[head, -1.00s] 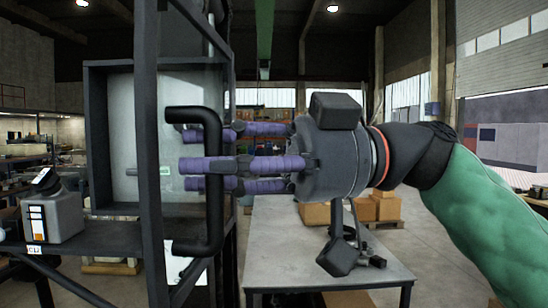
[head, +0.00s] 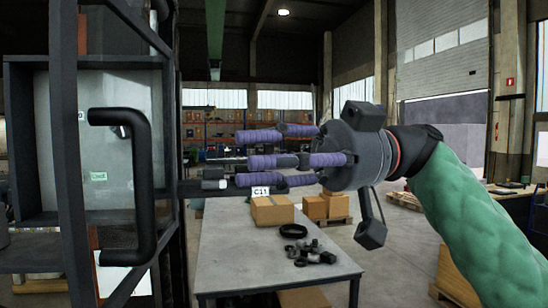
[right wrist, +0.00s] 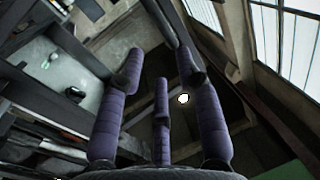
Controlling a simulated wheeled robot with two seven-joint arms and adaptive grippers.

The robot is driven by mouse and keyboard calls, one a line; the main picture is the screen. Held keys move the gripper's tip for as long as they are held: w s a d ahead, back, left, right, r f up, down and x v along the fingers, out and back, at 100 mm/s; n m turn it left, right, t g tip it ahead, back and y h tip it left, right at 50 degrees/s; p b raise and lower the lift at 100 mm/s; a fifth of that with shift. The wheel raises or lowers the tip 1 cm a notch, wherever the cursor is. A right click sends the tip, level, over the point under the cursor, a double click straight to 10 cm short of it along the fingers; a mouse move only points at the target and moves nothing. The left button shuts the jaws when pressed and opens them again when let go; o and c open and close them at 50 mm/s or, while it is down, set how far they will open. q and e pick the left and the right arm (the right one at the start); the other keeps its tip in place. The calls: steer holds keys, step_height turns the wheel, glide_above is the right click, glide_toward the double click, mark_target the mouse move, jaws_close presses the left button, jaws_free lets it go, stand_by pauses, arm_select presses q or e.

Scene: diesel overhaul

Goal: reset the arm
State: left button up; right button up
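My right gripper (head: 245,160) has purple segmented fingers on a dark grey round body, at the end of a green-sleeved arm from the right. Its fingers point left, spread and empty. It is raised above the grey table, clear of the black cabinet handle (head: 141,190) at the left. The fingers also show spread with nothing between them in the right wrist view (right wrist: 160,65). My left gripper is in neither view.
A dark-framed cabinet (head: 68,150) fills the left side. More boxes (head: 325,206) stand behind. Open floor lies right of the table.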

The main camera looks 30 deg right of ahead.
steer(key=shift+d, duration=0.4)
stand_by(0.3)
